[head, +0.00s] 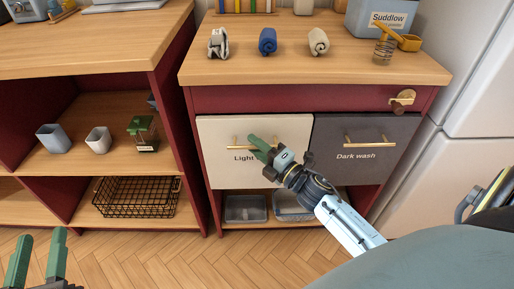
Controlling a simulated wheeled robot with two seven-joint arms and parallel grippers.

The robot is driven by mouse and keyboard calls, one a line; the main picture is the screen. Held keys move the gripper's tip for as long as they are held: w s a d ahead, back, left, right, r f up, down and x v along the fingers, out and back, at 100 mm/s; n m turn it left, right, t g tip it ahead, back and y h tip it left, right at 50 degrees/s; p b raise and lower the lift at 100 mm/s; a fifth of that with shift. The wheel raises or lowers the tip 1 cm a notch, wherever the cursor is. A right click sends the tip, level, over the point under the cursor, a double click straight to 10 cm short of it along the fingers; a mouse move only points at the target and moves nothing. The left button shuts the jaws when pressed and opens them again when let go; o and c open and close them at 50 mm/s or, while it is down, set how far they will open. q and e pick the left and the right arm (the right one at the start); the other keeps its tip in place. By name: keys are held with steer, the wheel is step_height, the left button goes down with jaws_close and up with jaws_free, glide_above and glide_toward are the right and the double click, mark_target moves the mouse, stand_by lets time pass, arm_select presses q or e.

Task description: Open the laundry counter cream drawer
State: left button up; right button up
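The cream drawer (224,171) is on the left of the red counter's front. It is marked "Light", with the rest of the label hidden by my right gripper. It looks closed, about level with the dark grey drawer (381,168) marked "Dark wash". The cream drawer's brass bar handle (236,149) runs across its upper middle. My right gripper (258,145) has its green fingers at the right part of this handle. The fingers overlap, so I cannot tell if they are shut on it. My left gripper (37,236) is open and empty at the lower left, far from the drawer.
The wooden countertop (350,68) holds rolled towels (268,41) and a blue-grey "Suddlow" box (382,16). Clear bins (245,209) sit below the drawers. A shelf unit with a black wire basket (137,198) stands left. A white appliance (425,165) stands right. Floor shows in front.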

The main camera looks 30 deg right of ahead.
steer(key=shift+c, duration=0.4)
jaws_close()
